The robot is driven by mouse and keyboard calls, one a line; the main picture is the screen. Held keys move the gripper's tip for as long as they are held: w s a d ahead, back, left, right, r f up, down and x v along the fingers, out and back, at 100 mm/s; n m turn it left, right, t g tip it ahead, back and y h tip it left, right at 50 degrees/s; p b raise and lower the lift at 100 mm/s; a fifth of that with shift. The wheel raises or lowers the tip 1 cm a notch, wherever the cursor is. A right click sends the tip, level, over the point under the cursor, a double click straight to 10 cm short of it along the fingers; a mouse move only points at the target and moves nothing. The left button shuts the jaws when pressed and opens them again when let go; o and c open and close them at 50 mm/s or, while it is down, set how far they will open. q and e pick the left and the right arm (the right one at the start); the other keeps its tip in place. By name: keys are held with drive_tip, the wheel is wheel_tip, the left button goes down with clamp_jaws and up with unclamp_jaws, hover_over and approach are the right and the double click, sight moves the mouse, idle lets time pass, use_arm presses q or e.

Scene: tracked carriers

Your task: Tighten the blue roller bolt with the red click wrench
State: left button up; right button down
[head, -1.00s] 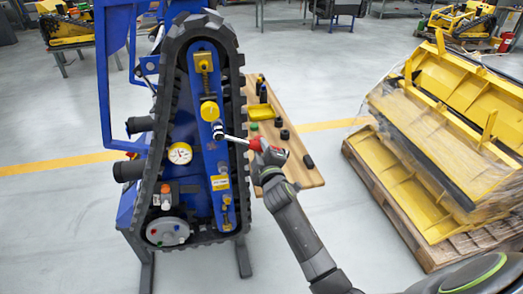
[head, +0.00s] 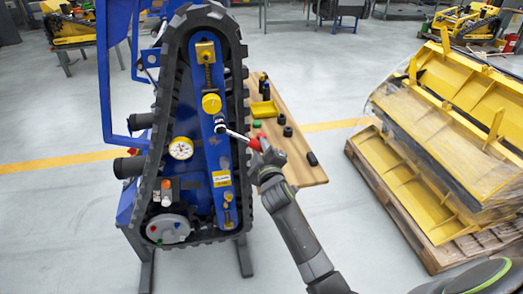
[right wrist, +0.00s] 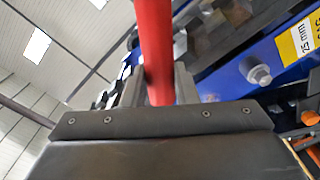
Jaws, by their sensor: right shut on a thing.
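The red click wrench (head: 254,144) has a red handle and a chrome shaft that slopes up left to its head (head: 220,124). The head is at the blue arm plate (head: 214,150) of the tracked carrier; whether it sits on a bolt is too small to tell. My right gripper (head: 264,152) is shut on the handle. In the right wrist view the red handle (right wrist: 154,50) rises between the fingers (right wrist: 158,92). A grey roller disc (head: 168,229) at lower left carries small coloured spots, one bluish (head: 181,238). My left gripper is out of view.
A wooden bench (head: 300,160) with a yellow tray (head: 264,109) and several dark sockets stands behind the wrench. A pallet (head: 420,240) of yellow parts is at right. A hex bolt (right wrist: 258,75) shows near a 25 mm label in the right wrist view.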

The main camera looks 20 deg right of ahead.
drive_tip(key=shift+a+f+m+b, duration=0.2)
drive_tip(key=shift+a+m+b, duration=0.05)
drive_tip(key=shift+m+b, duration=0.1)
drive_tip(key=shift+w+a+f+m+b, duration=0.15)
drive_tip(key=shift+a+f+m+b, duration=0.35)
drive_tip(key=shift+b, duration=0.45)
drive_tip(key=shift+w+a+f+m+b, duration=0.1)
drive_tip(key=shift+a+f+m+b, duration=0.4)
drive_tip(key=shift+b, duration=0.45)
drive_tip(key=shift+r, duration=0.1)
